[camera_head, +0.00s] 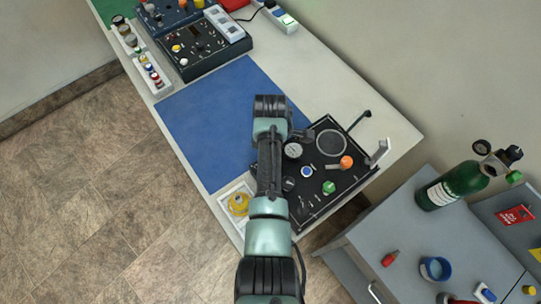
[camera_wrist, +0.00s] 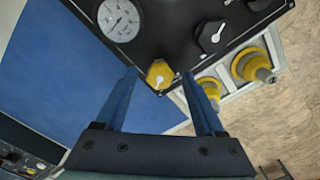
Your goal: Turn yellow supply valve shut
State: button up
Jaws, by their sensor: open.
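The yellow supply valve (camera_wrist: 159,74) is a small knob with a pale pointer at the near corner of the black trainer panel (camera_wrist: 170,25) in the wrist view. My gripper (camera_wrist: 160,76) is open, with one blue finger to each side of the knob in the picture. I cannot tell whether the fingertips reach down around it; no contact is clear. In the head view my arm covers part of the panel (camera_head: 318,197), and the yellow valve and my gripper are hidden behind it.
A round gauge (camera_wrist: 118,20) and a black knob (camera_wrist: 211,38) sit near the valve. A white tray with yellow fittings (camera_wrist: 250,66) stands beside the panel. The blue mat (camera_head: 215,110) is clear. A green bottle (camera_head: 452,187) stands on the side table.

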grip_shut()
jog(key=shift+m, duration=0.3)
jog(key=m+p, duration=0.1)
jog(key=m, duration=0.4)
jog(key=shift+r, duration=0.1)
jog(key=m, duration=0.6)
jog(key=shift+m, duration=0.4)
jog(key=m, duration=0.6)
jog(key=shift+w+p, duration=0.1)
jog(key=shift+p, duration=0.3)
jog(key=m, duration=0.5)
jog(key=shift+m, duration=0.4)
